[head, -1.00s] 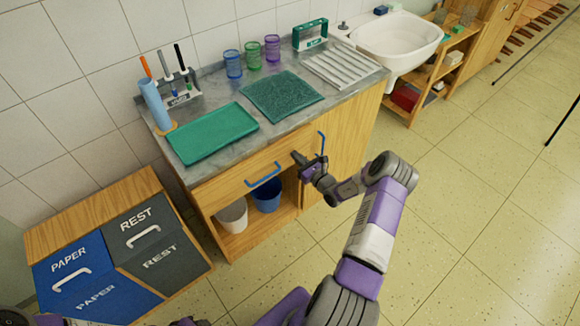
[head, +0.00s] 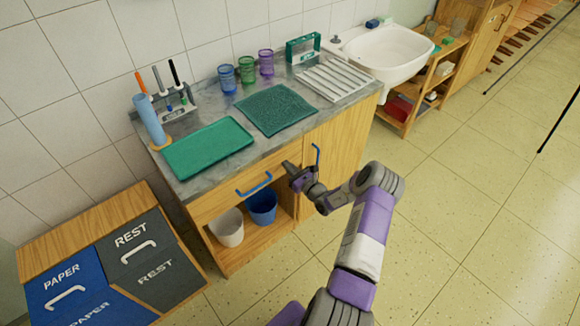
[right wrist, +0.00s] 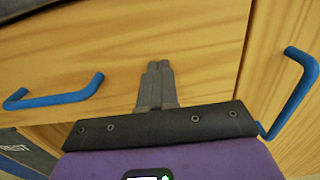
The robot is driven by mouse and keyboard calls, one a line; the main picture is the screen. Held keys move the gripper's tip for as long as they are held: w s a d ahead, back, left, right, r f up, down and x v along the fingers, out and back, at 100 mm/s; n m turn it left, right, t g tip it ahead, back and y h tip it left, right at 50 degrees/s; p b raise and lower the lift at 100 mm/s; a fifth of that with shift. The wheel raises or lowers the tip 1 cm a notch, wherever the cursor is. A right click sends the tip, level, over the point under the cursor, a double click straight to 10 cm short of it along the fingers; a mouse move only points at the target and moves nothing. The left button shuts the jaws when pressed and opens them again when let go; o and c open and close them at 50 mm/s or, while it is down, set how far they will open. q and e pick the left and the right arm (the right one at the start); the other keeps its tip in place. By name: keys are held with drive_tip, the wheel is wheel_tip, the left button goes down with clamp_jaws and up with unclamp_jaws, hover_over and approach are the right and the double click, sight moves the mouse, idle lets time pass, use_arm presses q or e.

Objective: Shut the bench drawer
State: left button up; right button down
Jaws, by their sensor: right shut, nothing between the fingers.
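The bench drawer (head: 225,197) has a wooden front with a blue bar handle (head: 255,184). It lies under the grey worktop and looks close to flush; any small gap is too fine to tell. My right gripper (head: 287,166) is shut and empty, at the right end of the drawer front, right of the handle. In the right wrist view its shut fingertips (right wrist: 159,66) point at the drawer front (right wrist: 200,55), between the drawer handle (right wrist: 55,97) and the door handle (right wrist: 296,92). Contact cannot be told. My left gripper is out of view.
A cupboard door (head: 340,135) adjoins the drawer on the right. Below the drawer, an open shelf holds a white bin (head: 228,228) and a blue bin (head: 262,207). A green tray (head: 205,147) lies on the worktop.

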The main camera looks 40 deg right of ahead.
drive_tip(key=s+p, duration=0.3)
drive_tip(key=s, duration=1)
drive_tip(key=shift+s+a, duration=0.35)
drive_tip(key=shift+a, duration=0.1)
